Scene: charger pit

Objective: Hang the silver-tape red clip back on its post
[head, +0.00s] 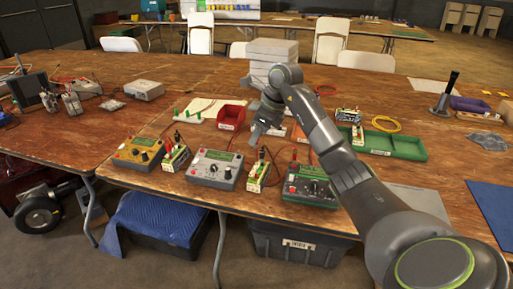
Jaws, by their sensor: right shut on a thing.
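My right gripper (262,130) hangs over the table, fingers down, above and behind the small post stand (258,174) beside the grey charger (213,168). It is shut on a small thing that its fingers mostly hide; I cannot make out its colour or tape. Dark and reddish clips and leads show at the top of that stand, too small to tell apart. Another post stand (176,156) with clips stands between the yellow charger (138,152) and the grey one. A green charger (311,186) sits to the right. My left gripper is not in view.
A red bin (231,116) and a pale tray with green pegs (196,108) lie behind the chargers. A green tray (398,145) and a stand with clips (347,116) are to the right. Stacked grey boxes (272,52) stand at the back.

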